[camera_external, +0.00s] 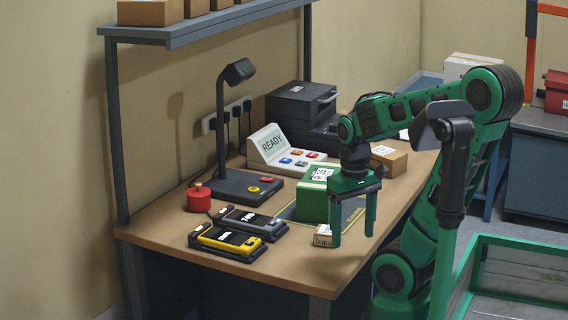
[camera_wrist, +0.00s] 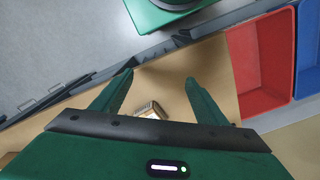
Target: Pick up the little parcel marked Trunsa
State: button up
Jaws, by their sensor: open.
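The little parcel (camera_external: 323,237) is a small light-brown box with dark print, partly legible as "Trun", lying near the front edge of the wooden table (camera_external: 290,270). My gripper (camera_external: 352,241) is open and empty, fingers pointing down, just right of the parcel in the external view. One finger overlaps the parcel's right side there. In the wrist view the parcel (camera_wrist: 150,110) shows in the gap between my open fingers (camera_wrist: 159,76), nearer the gripper body than the tips. I cannot tell its exact distance from the fingers.
Two handheld devices (camera_external: 228,241) lie left of the parcel. A brown box (camera_external: 388,160) sits farther back. The wrist view shows a red bin (camera_wrist: 262,60) and a blue bin (camera_wrist: 308,50).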

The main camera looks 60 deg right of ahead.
jog(key=r+m, duration=0.1)
jog(key=r, duration=0.1)
notch_tip(320, 180, up, 3)
jog(key=m, duration=0.9)
send_over(327, 229)
jog(key=a, duration=0.1)
jog(key=f, duration=0.4)
jog(key=shift+w+f, duration=0.3)
jog(key=shift+s+d+f, duration=0.1)
jog(key=shift+d+f, duration=0.05)
jog(key=shift+f, duration=0.75)
jog(key=shift+s+d+f, duration=0.1)
jog(key=shift+s+f, duration=0.05)
jog(key=shift+f, duration=0.7)
jog(key=shift+s+d+f, duration=0.1)
jog(key=shift+d+f, duration=0.05)
jog(key=shift+f, duration=0.75)
jog(key=c, duration=1.2)
